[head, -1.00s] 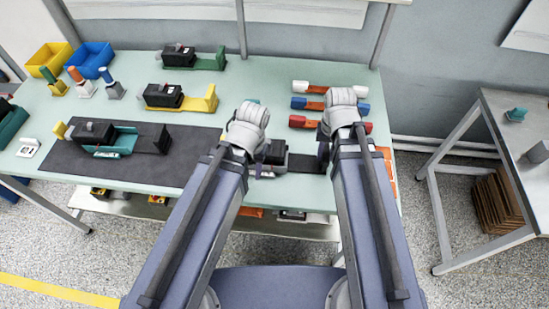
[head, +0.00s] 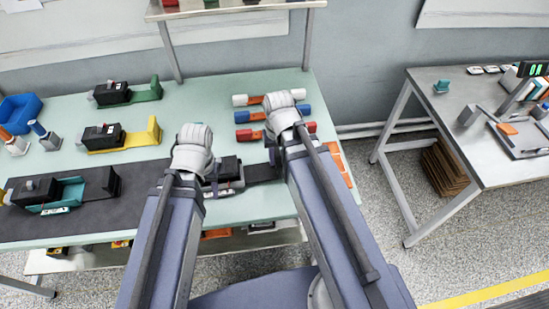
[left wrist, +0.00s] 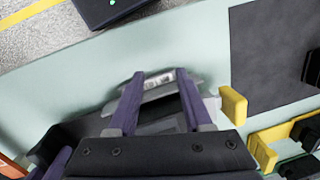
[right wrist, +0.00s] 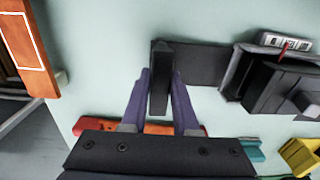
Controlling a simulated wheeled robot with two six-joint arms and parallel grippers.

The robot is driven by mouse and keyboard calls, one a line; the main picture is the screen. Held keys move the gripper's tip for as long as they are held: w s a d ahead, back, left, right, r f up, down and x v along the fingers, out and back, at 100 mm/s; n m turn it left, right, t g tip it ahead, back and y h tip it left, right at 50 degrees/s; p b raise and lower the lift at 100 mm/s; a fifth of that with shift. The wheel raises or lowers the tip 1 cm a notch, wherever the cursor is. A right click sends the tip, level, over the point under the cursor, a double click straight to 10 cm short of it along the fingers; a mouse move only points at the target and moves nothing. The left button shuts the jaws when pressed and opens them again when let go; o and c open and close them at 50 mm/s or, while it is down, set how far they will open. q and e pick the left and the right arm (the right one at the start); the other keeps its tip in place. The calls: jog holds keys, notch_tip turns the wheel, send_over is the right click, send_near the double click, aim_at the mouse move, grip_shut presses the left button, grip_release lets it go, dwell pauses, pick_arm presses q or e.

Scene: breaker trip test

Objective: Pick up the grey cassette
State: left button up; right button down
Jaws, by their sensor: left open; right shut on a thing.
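The grey cassette (head: 262,171) lies near the front of the green table, partly hidden behind my arms. In the right wrist view, its dark flat bar (right wrist: 200,63) runs from an upright black end tab (right wrist: 160,60) to a black breaker block (right wrist: 285,88). My right gripper (head: 272,156) is shut on that end tab, one finger on each side. My left gripper (head: 208,186) is at the cassette's left part. In the left wrist view, its fingers (left wrist: 158,84) are open, with the cassette's pale label (left wrist: 158,80) between them. I cannot tell whether the cassette is off the table.
Yellow (head: 104,139), green (head: 125,93) and teal (head: 60,190) cassettes stand to the left, the teal one on a dark mat (head: 135,190). White, blue and red-ended pieces (head: 285,112) lie behind my right gripper. A separate grey table (head: 455,160) stands right.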

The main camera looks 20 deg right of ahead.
notch_tip(320, 180, up, 9)
jog(key=p, duration=0.8)
jog(key=shift+f, duration=0.2)
jog(key=shift+f, duration=0.15)
jog(key=shift+a+f+b, duration=0.25)
jog(key=shift+f+b, duration=0.65)
jog(key=shift+b, duration=0.1)
jog(key=shift+a+f+b, duration=0.2)
jog(key=shift+f+b, duration=0.7)
jog(key=shift+b, duration=0.05)
jog(key=shift+a+f+b, duration=0.25)
jog(key=shift+f+b, duration=0.65)
jog(key=shift+b, duration=0.1)
jog(key=shift+f, duration=0.1)
jog(key=c, duration=0.6)
grip_release()
